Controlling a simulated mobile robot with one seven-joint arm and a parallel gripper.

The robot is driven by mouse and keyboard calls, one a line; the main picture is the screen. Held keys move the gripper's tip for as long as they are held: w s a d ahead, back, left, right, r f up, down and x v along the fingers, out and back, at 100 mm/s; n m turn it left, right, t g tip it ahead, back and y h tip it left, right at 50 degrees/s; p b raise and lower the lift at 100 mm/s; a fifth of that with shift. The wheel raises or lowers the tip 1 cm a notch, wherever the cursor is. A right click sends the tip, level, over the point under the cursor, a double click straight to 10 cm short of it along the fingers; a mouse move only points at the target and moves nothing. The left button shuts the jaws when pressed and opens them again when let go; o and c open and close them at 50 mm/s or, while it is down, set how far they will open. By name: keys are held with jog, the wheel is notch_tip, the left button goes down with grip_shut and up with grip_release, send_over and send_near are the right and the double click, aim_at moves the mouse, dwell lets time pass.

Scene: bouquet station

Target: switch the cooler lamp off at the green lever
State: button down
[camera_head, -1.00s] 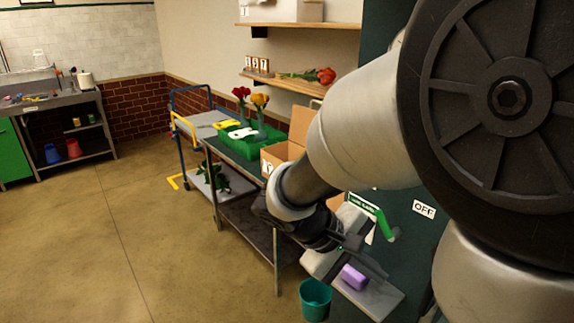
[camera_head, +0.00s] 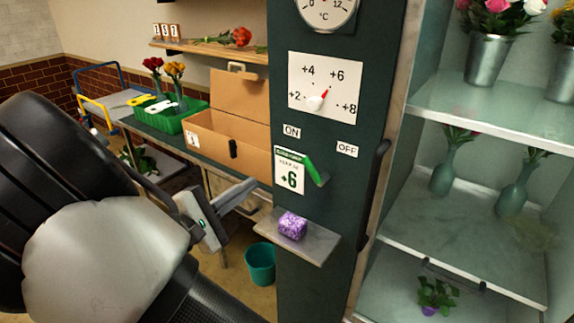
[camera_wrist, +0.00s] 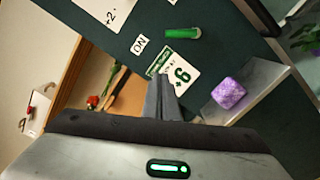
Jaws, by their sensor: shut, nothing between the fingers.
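The green lever (camera_head: 315,172) is on the dark green front panel of the cooler, below the ON label (camera_head: 292,131) and the OFF label (camera_head: 347,149). It slants down to the right in the head view; which label it is set to I cannot tell. In the wrist view the lever (camera_wrist: 182,33) is beyond my fingertips, near the ON label (camera_wrist: 140,44). My gripper (camera_head: 254,183) is shut and empty, left of the lever and apart from it. In the wrist view my fingers (camera_wrist: 160,85) overlap the edge of the card. The lamp itself is not visible.
A card reading +6 (camera_head: 289,180) is left of the lever. A small shelf (camera_head: 318,247) with a purple block (camera_head: 292,225) juts out below. A dial (camera_head: 316,102) is above. Open cardboard box (camera_head: 240,97) stands left; glass-shelved cooler (camera_head: 470,215) with vases is right.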

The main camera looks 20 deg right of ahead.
jog(key=shift+d, duration=0.15)
jog(key=w+d+r, duration=0.2)
jog(key=d, duration=0.9)
jog(key=shift+w, duration=0.3)
jog(key=shift+w, duration=0.1)
